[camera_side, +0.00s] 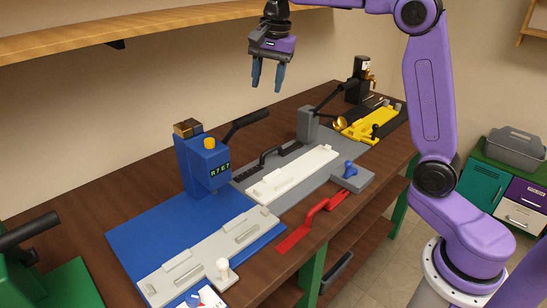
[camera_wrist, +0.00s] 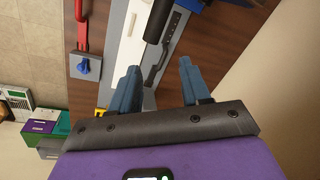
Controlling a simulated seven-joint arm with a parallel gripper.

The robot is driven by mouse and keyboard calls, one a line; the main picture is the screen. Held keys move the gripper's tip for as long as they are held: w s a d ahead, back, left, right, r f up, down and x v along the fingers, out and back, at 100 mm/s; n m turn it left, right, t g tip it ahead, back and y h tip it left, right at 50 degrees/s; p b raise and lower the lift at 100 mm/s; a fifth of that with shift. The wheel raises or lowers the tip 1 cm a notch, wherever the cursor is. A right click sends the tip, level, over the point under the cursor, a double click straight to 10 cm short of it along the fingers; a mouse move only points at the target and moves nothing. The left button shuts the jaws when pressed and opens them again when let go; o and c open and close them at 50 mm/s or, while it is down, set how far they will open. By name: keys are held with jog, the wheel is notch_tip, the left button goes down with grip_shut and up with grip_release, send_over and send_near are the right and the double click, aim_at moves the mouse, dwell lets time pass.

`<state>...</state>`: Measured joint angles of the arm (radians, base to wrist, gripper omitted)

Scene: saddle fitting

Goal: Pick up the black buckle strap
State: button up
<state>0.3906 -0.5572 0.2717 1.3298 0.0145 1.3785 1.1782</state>
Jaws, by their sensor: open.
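The black buckle strap (camera_side: 268,157) lies on the grey fixture, behind the white block, with a raised loop near its middle. In the wrist view the strap (camera_wrist: 161,58) shows between and beyond my fingers, below a thick black lever. My gripper (camera_side: 267,87) is open and empty, well above the bench and the strap, with its blue fingers pointing down. Its two fingers also show in the wrist view (camera_wrist: 160,72), apart with nothing between them.
A blue press (camera_side: 203,165) with a black lever stands left of the strap. A grey post (camera_side: 307,125) with a lever stands to its right. A white block (camera_side: 292,173) and a red strap (camera_side: 311,221) lie in front. A wooden shelf (camera_side: 130,29) runs above.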

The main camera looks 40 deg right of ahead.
jog(key=w+d+f+m, duration=0.2)
jog(key=w+d+m, duration=0.45)
jog(key=d, duration=0.35)
send_near(268, 150)
jog(key=f, duration=0.5)
jog(key=shift+w+f, duration=0.2)
jog(key=shift+w, duration=0.1)
jog(key=shift+w+f, duration=0.2)
jog(key=shift+f, duration=0.7)
jog(key=shift+w+f, duration=0.2)
jog(key=shift+f, duration=0.7)
jog(key=shift+w+f, duration=0.25)
jog(key=shift+f, duration=0.7)
grip_shut()
